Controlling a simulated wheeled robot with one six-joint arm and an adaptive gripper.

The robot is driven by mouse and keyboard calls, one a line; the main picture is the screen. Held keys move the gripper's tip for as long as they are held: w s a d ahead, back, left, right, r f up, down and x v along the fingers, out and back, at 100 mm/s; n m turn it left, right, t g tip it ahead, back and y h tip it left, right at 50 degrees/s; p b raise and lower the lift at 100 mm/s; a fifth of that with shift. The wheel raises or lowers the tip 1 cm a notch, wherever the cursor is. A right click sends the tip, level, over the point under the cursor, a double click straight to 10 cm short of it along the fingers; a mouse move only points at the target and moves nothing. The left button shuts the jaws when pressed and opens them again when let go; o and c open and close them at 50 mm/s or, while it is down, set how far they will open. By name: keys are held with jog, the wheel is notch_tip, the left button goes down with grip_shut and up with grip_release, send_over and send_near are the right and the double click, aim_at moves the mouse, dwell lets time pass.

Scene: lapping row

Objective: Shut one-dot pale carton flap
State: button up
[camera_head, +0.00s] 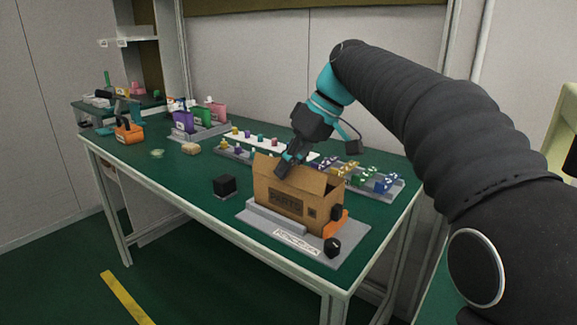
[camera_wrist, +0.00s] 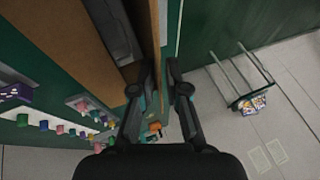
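The brown cardboard carton (camera_head: 286,204) stands in a grey fixture near the table's front corner, with dark print on its front wall. Its top is open, and a raised flap (camera_head: 312,181) shows at the right of my gripper. My gripper (camera_head: 283,170) points down at the carton's top opening. In the wrist view brown cardboard (camera_wrist: 155,25) runs edge-on up to the space between my fingertips (camera_wrist: 160,68). The fingertips are a small way apart, and I see no clear grip on the cardboard. I cannot make out any dot marks on the flaps.
Behind are trays of small coloured parts (camera_head: 385,183). Purple, green and pink holders (camera_head: 200,118) stand farther back. The table's front left is clear.

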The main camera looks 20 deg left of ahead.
jog(key=shift+w, duration=0.1)
grip_shut()
jog(key=shift+w+d+f+m+g+y, duration=0.1)
jog(key=shift+w+f+m+g+y, duration=0.15)
jog(key=shift+g, duration=0.4)
jog(key=shift+w+d+f+m+g+y, duration=0.15)
jog(key=shift+g+y, duration=0.2)
jog(key=shift+g, duration=0.3)
jog(key=shift+w+f+g+y, duration=0.1)
jog(key=shift+w+g+y, duration=0.15)
jog(key=shift+g+y, duration=0.7)
jog(key=shift+g+h, duration=0.25)
jog(key=shift+g, duration=0.1)
